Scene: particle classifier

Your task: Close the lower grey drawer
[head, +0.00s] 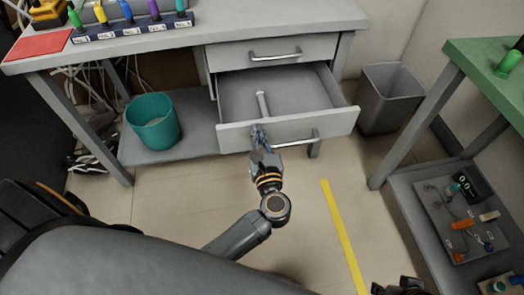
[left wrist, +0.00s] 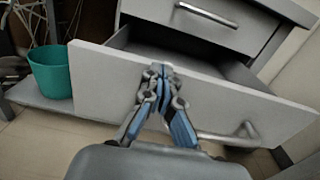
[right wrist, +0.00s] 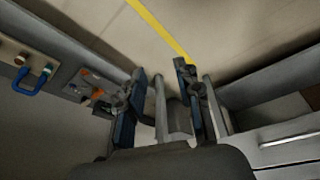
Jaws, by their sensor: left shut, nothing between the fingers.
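The lower grey drawer (head: 235,134) is pulled out under the workbench, and a pale rod-like thing (head: 262,105) shows inside it. Its front panel also shows in the left wrist view (left wrist: 100,72). My left gripper (head: 258,132) is shut and empty. Its tips (left wrist: 160,70) are at the front panel, near the top edge and left of the bar handle (head: 296,142); I cannot tell if they touch. My right gripper (head: 400,288) is low at the bottom right of the head view. In the right wrist view its fingers (right wrist: 160,85) are apart.
The upper drawer (head: 230,55) is shut above the lower one. A teal bin (head: 153,130) stands on the shelf at left. A grey waste bin (head: 388,100) stands right of the drawer. A green-topped table (head: 470,60) is at right. The floor in front is clear.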

